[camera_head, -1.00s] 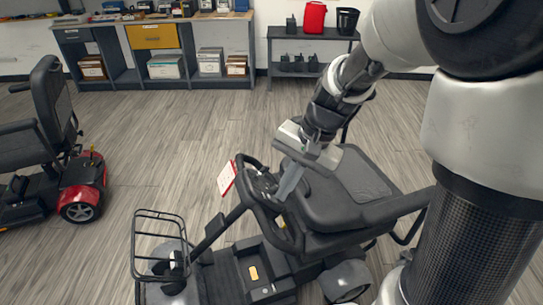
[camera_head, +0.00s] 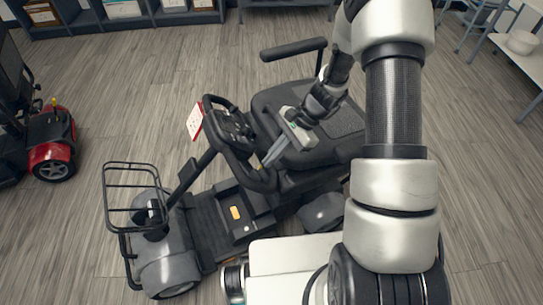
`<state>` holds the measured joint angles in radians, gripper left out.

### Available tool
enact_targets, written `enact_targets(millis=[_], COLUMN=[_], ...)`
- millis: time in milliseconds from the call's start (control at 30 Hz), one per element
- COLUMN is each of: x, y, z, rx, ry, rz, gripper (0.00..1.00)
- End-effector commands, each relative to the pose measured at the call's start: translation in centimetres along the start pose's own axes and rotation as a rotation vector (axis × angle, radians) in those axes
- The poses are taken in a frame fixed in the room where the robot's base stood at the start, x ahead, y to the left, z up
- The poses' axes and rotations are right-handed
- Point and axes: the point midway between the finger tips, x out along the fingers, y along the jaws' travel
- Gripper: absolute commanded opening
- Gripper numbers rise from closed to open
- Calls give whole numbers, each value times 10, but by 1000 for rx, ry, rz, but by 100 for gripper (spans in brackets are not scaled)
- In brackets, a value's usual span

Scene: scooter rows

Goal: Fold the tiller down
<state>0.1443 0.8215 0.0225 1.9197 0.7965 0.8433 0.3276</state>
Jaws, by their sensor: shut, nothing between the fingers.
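The grey scooter stands in the middle, its front with a wire basket (camera_head: 133,190) at the left. Its tiller (camera_head: 191,172) rises at a slant from the front deck toward the seat. The tiller head (camera_head: 232,130) has a dark loop handlebar and carries a white card with red marks (camera_head: 195,122). My gripper (camera_head: 268,163) is shut and empty, with its fingertips at the seat side of the handlebar loop. I cannot tell whether they touch it. The black seat (camera_head: 330,125) lies behind and under my gripper.
A red scooter (camera_head: 50,145) stands at the left edge. Shelving (camera_head: 140,20) runs along the back. A table with a white bowl (camera_head: 522,42) is at the upper right.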

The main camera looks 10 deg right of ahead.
Motion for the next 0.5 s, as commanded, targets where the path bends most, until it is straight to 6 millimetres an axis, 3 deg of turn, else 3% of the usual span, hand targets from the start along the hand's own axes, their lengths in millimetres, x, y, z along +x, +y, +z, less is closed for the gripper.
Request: enact_targets(millis=[100,333,500], x=[29,77,63], y=[2,2,0], z=[-1,-1,25], rx=[1,0,-3], ry=[-2,-2,2], rz=[4,4,0], gripper=[0,0,0])
